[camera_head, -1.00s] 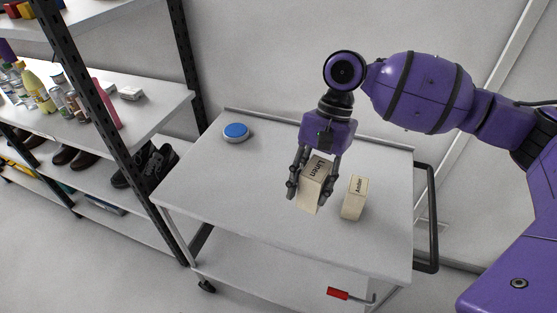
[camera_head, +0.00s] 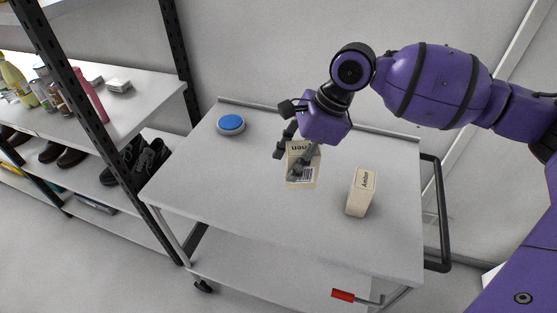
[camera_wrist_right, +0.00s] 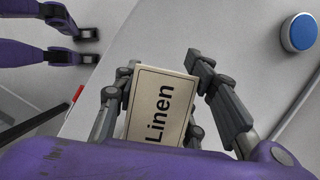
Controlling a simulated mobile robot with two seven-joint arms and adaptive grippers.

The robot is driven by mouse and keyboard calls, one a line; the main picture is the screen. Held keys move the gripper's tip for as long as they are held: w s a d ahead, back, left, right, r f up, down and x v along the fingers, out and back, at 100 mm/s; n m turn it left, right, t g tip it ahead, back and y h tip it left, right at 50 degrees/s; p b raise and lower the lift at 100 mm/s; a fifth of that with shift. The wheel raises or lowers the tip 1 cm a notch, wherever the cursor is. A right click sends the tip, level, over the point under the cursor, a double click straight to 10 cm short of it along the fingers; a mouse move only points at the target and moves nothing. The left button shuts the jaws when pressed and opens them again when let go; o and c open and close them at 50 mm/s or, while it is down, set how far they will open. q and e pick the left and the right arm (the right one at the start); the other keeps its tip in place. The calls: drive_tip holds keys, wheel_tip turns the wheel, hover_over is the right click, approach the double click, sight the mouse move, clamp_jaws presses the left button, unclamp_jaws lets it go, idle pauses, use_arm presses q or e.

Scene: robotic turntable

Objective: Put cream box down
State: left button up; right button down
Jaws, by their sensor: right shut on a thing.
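The cream box (camera_head: 301,181) labelled "Linen" is between the fingers of my right gripper (camera_head: 293,158), over the cart top. In the right wrist view, the cream box (camera_wrist_right: 158,105) lies between the two fingers of the right gripper (camera_wrist_right: 165,85), with its label side towards the camera. The gripper is shut on it. Whether its bottom touches the cart top is hard to tell. A second cream box (camera_head: 360,192), labelled "Amber" as far as I can read, stands upright on the cart to the right, apart from the held one. My left gripper is not in the head view.
The white cart top (camera_head: 250,210) has free room in front and to the left. A blue round button (camera_head: 231,124) sits at its back left, also in the wrist view (camera_wrist_right: 299,32). A shelf rack (camera_head: 125,110) with bottles and shoes stands at the left.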

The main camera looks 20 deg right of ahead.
drive_tip(key=w+f, duration=0.2)
drive_tip(key=f, duration=0.1)
drive_tip(key=w+f+b, duration=0.1)
drive_tip(key=f, duration=0.2)
drive_tip(key=w+f, duration=0.2)
drive_tip(key=f, duration=0.1)
drive_tip(key=shift+w+a+f, duration=0.1)
drive_tip(key=shift+w+a, duration=0.1)
drive_tip(key=shift+w, duration=0.1)
drive_tip(key=c, duration=1.5)
unclamp_jaws()
drive_tip(key=o, duration=0.4)
drive_tip(key=shift+f, duration=0.1)
